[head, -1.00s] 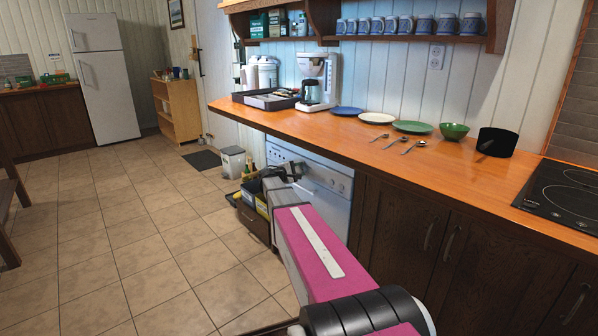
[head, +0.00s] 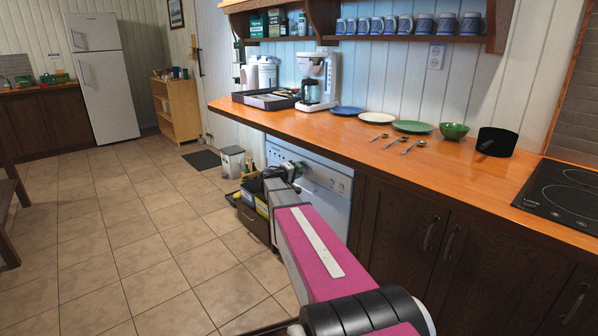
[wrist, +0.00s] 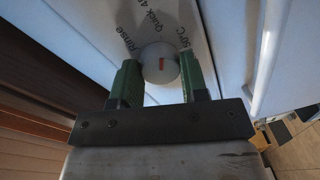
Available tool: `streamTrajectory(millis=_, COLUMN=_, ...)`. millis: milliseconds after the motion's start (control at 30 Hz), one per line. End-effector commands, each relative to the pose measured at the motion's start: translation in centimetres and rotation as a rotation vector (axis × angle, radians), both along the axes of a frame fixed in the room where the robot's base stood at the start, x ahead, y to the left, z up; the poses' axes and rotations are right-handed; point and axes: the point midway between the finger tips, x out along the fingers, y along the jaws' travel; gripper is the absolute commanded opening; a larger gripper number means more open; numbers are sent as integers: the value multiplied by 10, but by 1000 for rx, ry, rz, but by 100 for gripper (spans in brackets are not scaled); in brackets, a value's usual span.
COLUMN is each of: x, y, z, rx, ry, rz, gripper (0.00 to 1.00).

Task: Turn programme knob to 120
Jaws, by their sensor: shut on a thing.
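The programme knob (wrist: 158,69) is round and pale with a short red mark, which stands nearly upright in the wrist view. Printed labels around it read "Rinse", "Quick 4…" and "50°C"; I see no readable 120. The mark lies roughly below the "Quick" label, but the exact setting is unclear. My gripper (wrist: 161,75) has its green fingers on either side of the knob, shut on it. In the head view, the white dishwasher (head: 335,190) is under the counter, and my arm and wrist hide the knob.
A wooden counter (head: 330,124) runs above the dishwasher, with plates, spoons and a coffee maker (head: 317,80) on it. Dark cabinets (head: 400,235) stand right of the dishwasher. A bin (head: 232,162) stands beyond my wrist.

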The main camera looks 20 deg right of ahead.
Motion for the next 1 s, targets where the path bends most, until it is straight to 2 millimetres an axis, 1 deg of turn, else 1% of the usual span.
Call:
streamTrajectory(millis=567, x=-1, y=0, z=-1, rx=13, ry=-27, rz=-1, gripper=17)
streamTrajectory(millis=600, x=-1, y=0, z=-1, rx=13, ry=-27, rz=-1, gripper=54)
streamTrajectory(millis=633, x=-1, y=0, z=-1, rx=12, ry=-27, rz=-1, gripper=63)
streamTrajectory(millis=667, x=-1, y=0, z=-1, rx=12, ry=-27, rz=-1, gripper=66)
streamTrajectory(millis=900, x=0, y=0, z=0, rx=11, ry=-27, rz=-1, gripper=66)
streamTrajectory(millis=1000, x=-2, y=4, z=0, rx=10, ry=-27, rz=0, gripper=66)
